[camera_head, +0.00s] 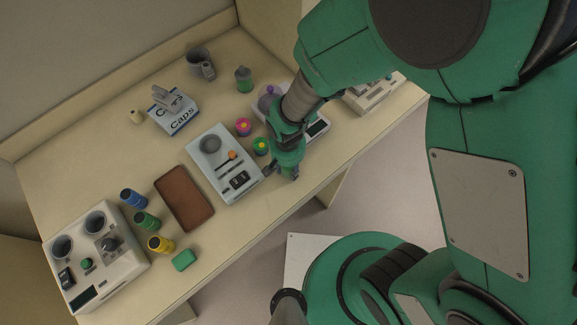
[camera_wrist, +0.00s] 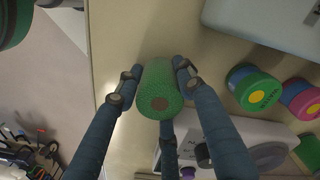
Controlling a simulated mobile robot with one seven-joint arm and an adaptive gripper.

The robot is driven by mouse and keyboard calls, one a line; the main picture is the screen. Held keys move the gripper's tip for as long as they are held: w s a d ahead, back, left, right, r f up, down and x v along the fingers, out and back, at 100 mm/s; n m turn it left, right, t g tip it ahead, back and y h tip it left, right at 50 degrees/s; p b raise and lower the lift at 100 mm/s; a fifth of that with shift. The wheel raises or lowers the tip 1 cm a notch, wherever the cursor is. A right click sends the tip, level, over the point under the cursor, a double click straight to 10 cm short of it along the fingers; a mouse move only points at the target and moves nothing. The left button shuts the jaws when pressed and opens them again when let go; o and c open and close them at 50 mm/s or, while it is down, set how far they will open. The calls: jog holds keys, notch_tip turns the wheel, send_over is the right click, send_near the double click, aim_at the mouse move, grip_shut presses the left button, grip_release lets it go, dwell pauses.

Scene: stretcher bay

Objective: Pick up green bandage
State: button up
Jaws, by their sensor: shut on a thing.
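The green bandage (camera_wrist: 158,88) is a textured green roll with a brown core. In the wrist view it sits between the fingers of my gripper (camera_wrist: 156,85), which are closed around its sides. The bandage is mostly hidden there by the gripper and wrist. I cannot tell whether it touches the tabletop.
A white scale-like device (camera_head: 314,124) is behind my wrist. A brown tray (camera_head: 184,198) and coloured cans lie further left.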

jog(key=shift+r, duration=0.1)
jog(key=shift+r, duration=0.5)
jog(key=shift+s+d+r, duration=0.15)
jog(key=shift+s+r, duration=0.05)
jog(key=shift+r, duration=0.45)
jog(key=shift+s+d+r, duration=0.1)
jog(key=shift+s+r, duration=0.05)
jog(key=shift+r, duration=0.45)
jog(key=s+d+r+p, duration=0.1)
jog(key=s+d, duration=0.7)
jog(key=s, duration=0.4)
jog(key=shift+s+d+r, duration=0.15)
jog(key=shift+s+d, duration=0.05)
jog(key=shift+s, duration=0.15)
